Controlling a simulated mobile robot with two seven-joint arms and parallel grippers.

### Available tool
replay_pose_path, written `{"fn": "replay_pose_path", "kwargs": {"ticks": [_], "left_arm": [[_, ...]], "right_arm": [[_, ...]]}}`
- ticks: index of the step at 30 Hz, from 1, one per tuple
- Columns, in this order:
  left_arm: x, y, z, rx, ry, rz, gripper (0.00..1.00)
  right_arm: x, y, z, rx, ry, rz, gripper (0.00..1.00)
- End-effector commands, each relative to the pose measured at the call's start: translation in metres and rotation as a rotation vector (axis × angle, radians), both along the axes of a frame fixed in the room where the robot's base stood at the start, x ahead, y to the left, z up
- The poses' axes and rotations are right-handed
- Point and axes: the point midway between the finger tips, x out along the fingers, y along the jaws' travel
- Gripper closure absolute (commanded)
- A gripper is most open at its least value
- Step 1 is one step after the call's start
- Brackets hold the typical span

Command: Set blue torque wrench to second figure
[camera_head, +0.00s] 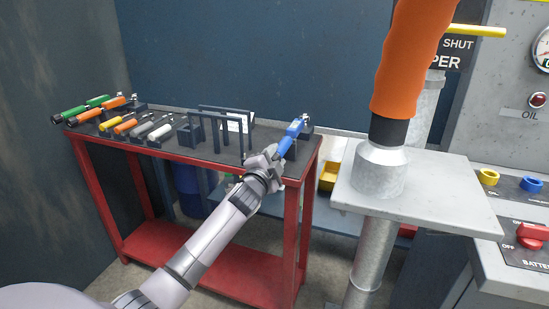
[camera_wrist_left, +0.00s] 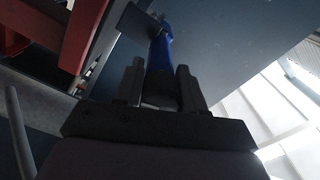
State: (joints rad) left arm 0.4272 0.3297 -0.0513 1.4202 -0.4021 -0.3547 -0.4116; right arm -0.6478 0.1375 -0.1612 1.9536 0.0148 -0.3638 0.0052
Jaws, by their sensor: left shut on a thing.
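The blue torque wrench (camera_head: 291,135) is at the right end of the red tool bench (camera_head: 150,148), with its head up and to the right. My left gripper (camera_head: 273,160) is shut on its lower end. In the left wrist view the blue wrench (camera_wrist_left: 160,62) stands between the two dark fingers of my left gripper (camera_wrist_left: 161,85). A dark block lies by the wrench's head at the bench's right end. The setting figures on the wrench are too small to read. My right gripper is not in view.
Several screwdriver-like tools with green, orange and yellow handles (camera_head: 103,122) lie on the bench's left side. Dark rack frames (camera_head: 225,125) stand mid-bench. A grey pedestal (camera_head: 420,195) with a large orange-handled lever (camera_head: 410,60) stands close on the right, beside a control panel.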

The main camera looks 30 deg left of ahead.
Motion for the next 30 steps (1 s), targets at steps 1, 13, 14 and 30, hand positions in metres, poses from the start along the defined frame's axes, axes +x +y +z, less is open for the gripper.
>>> {"fn": "replay_pose_path", "kwargs": {"ticks": [1,13,14,30], "left_arm": [[0.000,0.001,0.000,0.000,0.000,0.001,0.91],[0.000,0.000,0.000,-0.002,0.000,0.001,0.35],[0.000,0.000,0.000,-0.002,0.000,0.001,0.35],[-0.044,-0.010,0.000,-0.002,0.000,0.000,0.35]], "right_arm": [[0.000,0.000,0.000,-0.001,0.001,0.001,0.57],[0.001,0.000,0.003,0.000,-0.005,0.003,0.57],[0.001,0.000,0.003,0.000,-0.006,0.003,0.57],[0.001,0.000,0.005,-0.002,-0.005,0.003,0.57]]}}
